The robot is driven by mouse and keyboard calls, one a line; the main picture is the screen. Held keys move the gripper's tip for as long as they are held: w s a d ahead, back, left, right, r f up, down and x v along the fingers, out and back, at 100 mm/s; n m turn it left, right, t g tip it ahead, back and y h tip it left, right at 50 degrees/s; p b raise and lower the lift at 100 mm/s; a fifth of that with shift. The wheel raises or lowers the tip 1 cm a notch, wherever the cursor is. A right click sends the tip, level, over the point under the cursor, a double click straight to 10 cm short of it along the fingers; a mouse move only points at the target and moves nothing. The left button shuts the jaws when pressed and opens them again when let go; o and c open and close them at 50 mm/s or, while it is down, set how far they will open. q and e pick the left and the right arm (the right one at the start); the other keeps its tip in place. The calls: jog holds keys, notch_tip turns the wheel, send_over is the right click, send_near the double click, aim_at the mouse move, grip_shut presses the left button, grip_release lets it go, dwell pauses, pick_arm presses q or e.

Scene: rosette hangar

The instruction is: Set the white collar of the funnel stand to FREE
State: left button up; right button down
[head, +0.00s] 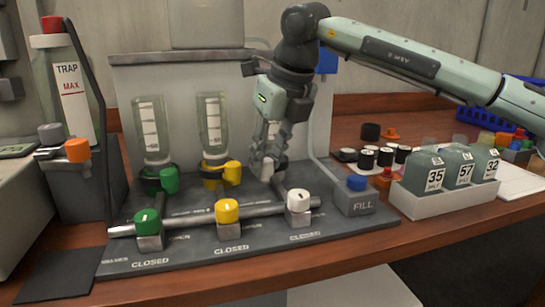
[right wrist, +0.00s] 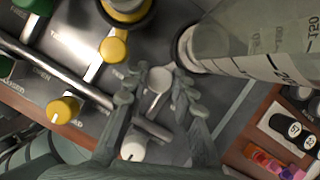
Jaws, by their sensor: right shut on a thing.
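My right gripper (head: 268,166) reaches down over the right place of the funnel stand (head: 372,226). The collar's ring sits around the foot of a clear graduated funnel (right wrist: 255,48). In the head view the gripper hides most of this funnel and collar. The collar's FREE mark cannot be read. A white valve knob (head: 298,200) stands in front on the pipe, by a CLOSED label. My left gripper is not in view.
Green (head: 169,180) and yellow (head: 232,172) collars hold two funnels to the left. Green (head: 147,222) and yellow (head: 227,211) valve knobs stand in front. A blue FILL button (head: 357,183) and a white bottle tray (head: 420,206) are to the right.

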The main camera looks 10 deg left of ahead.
jog(key=c, duration=1.5)
grip_release()
jog(key=shift+c, duration=0.2)
jog(key=shift+r, duration=0.15)
jog(key=v, duration=1.1)
jog(key=shift+s+d+r, duration=0.15)
jog(key=shift+s+r, duration=0.05)
jog(key=shift+r, duration=0.15)
